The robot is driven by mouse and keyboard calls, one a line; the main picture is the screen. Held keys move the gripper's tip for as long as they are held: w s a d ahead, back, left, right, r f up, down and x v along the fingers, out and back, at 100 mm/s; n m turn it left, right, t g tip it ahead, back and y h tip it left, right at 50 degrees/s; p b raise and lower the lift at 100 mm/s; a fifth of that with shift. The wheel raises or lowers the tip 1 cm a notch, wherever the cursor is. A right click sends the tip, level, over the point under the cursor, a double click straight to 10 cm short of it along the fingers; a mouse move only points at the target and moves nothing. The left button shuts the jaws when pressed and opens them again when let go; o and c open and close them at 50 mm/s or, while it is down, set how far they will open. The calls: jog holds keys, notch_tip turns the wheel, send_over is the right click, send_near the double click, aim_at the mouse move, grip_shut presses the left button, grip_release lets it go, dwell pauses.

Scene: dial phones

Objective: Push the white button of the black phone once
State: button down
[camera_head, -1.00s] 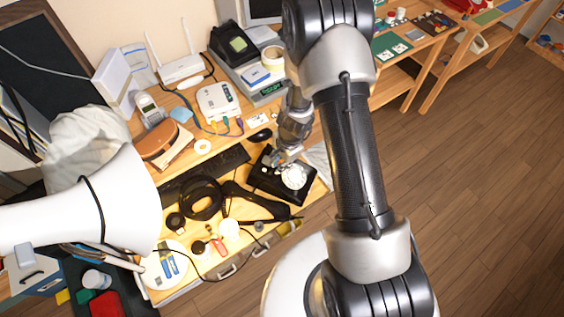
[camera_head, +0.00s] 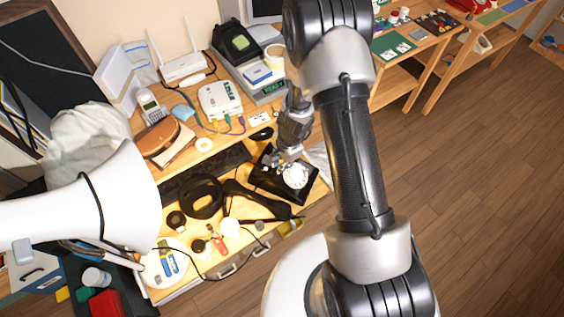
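The black phone (camera_head: 266,182) lies on the wooden desk near its front right part, with a round white dial (camera_head: 295,175) on its top. My gripper (camera_head: 275,160) reaches down over the back left part of the phone, beside the dial. It looks very close to the phone's top, but I cannot tell if it touches. The white button cannot be made out; it is small or hidden by my gripper. The fingers are too small in the picture to show whether they are open or shut. A black handset (camera_head: 258,203) appears to lie in front of the phone.
A black keyboard (camera_head: 206,174) and headphones (camera_head: 203,197) lie left of the phone. A black mouse (camera_head: 261,133) lies behind it. A white router (camera_head: 220,100) and a cordless phone (camera_head: 151,107) stand farther back. A white lamp (camera_head: 90,200) fills the left foreground.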

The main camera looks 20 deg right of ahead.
jog(key=shift+f, duration=0.15)
notch_tip(320, 180, up, 6)
jog(key=s+d+p, duration=0.2)
jog(key=p, duration=0.1)
jog(key=shift+r, duration=0.25)
dwell(0.3)
jog(key=shift+w, duration=0.1)
